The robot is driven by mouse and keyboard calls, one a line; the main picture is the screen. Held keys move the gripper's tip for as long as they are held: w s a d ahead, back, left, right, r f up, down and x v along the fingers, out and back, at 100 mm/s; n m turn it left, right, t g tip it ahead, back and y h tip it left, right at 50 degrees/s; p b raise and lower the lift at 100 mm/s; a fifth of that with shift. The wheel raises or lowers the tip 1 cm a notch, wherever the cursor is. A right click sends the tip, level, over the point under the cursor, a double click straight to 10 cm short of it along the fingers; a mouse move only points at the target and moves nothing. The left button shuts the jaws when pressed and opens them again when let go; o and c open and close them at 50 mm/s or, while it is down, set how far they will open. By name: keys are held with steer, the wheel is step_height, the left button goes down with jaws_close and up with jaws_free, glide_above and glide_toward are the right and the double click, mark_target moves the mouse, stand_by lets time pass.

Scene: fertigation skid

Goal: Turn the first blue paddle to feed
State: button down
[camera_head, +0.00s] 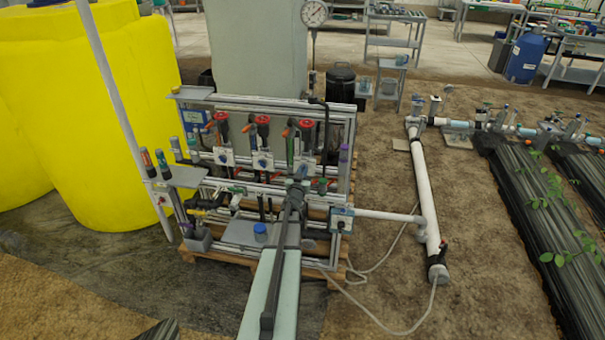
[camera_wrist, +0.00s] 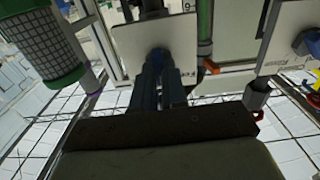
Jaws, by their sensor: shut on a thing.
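Several white valve plates sit in a row on the skid frame. My gripper (camera_head: 297,182) is in front of the rightmost plate in the head view. In the wrist view my gripper (camera_wrist: 160,58) is shut at the white plate (camera_wrist: 128,42), apparently on that plate's blue paddle. The fingers hide nearly all of that paddle, so its angle cannot be told. Another blue paddle (camera_head: 262,162) is on the middle plate in the head view; a blue paddle (camera_wrist: 309,42) also shows at the right of the wrist view. The lettering on the plates is too small to read.
Red-handled valves (camera_head: 263,121) stand above the plates. A green tube (camera_wrist: 205,22) runs close beside the held plate. A mesh filter (camera_wrist: 42,45) is at the wrist view's left. A blue-capped bottle (camera_head: 260,232) stands below, left of my arm. A white pipe (camera_head: 424,190) lies to the right.

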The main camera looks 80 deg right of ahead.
steer(key=shift+w+n, duration=0.15)
steer(key=shift+n, duration=4.15)
steer(key=c, duration=1.2)
jaws_free()
steer(key=shift+o, duration=0.2)
steer(key=shift+a, duration=0.1)
steer(key=a, duration=1.3)
steer(key=shift+a, duration=0.3)
